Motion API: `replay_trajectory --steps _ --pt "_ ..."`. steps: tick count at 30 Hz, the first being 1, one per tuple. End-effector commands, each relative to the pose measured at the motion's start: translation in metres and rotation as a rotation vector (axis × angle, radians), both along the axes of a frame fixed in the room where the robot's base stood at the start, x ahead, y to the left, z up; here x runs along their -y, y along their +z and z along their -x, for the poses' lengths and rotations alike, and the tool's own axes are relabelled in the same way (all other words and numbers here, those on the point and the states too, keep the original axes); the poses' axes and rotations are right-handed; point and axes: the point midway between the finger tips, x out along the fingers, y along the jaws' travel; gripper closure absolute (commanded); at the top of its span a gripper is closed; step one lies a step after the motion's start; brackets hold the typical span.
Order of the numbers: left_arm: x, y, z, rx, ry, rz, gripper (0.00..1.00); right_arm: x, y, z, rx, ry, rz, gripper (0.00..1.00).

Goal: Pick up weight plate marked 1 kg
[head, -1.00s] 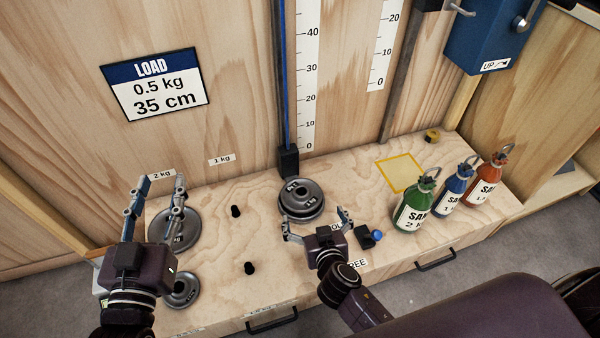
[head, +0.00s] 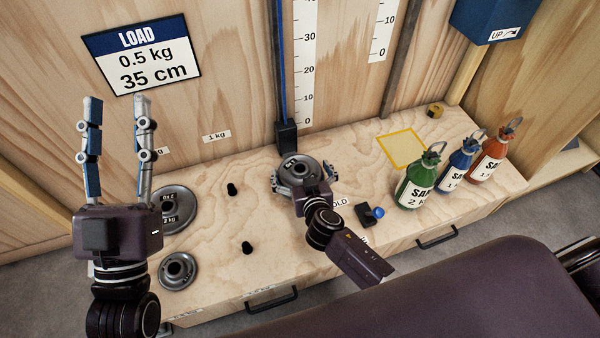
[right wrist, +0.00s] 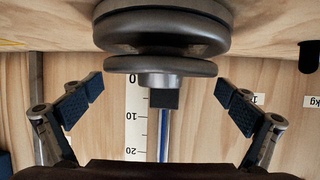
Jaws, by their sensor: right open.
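A stack of grey weight plates (head: 306,164) sits at the foot of the blue-lined post; its markings are too small to read surely. My right gripper (head: 303,177) is open, with a finger to each side of the stack's near part. In the right wrist view the stack (right wrist: 160,32) shows between and beyond the open fingers (right wrist: 161,92), with no clear contact. The wall label "1 kg" (head: 217,136) is above an empty black peg (head: 232,188). My left gripper (head: 117,100) is open and empty, fingers pointing up, left of the label.
Plates marked 2 kg (head: 174,208) and a smaller plate (head: 177,270) lie at the left. Another bare peg (head: 247,247) stands nearer.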

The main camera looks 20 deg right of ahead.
Motion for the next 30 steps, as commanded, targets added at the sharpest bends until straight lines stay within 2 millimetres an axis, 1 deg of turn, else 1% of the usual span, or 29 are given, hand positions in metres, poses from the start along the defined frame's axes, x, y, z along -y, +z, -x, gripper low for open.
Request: replay_trajectory --steps 3,10,27,28,29,30 --pt "-0.0003 0.0054 0.0042 0.031 -0.002 0.01 0.6 0.0007 -0.0021 -0.0045 0.0 -0.001 0.0 0.0" --pt "-0.0005 0.0064 0.0045 0.033 -0.002 0.01 0.6 0.0006 -0.0019 -0.0046 -0.001 -0.001 0.0 0.0" --pt "-0.0006 0.0057 0.0042 0.032 -0.001 0.009 0.6 0.0004 -0.0019 -0.0044 -0.001 0.0 0.0 0.63" --pt "-0.0006 0.0057 0.0042 0.032 -0.001 0.009 0.6 0.0004 -0.0019 -0.0044 -0.001 0.0 0.0 0.66" --pt "-0.0006 0.0061 0.0042 0.032 -0.001 0.009 0.6 -0.0003 0.0025 -0.0066 0.007 0.002 0.0 0.68" --pt "-0.0006 0.0061 0.0042 0.032 -0.001 0.009 0.6 -0.0003 0.0025 -0.0066 0.007 0.002 0.0 0.68"
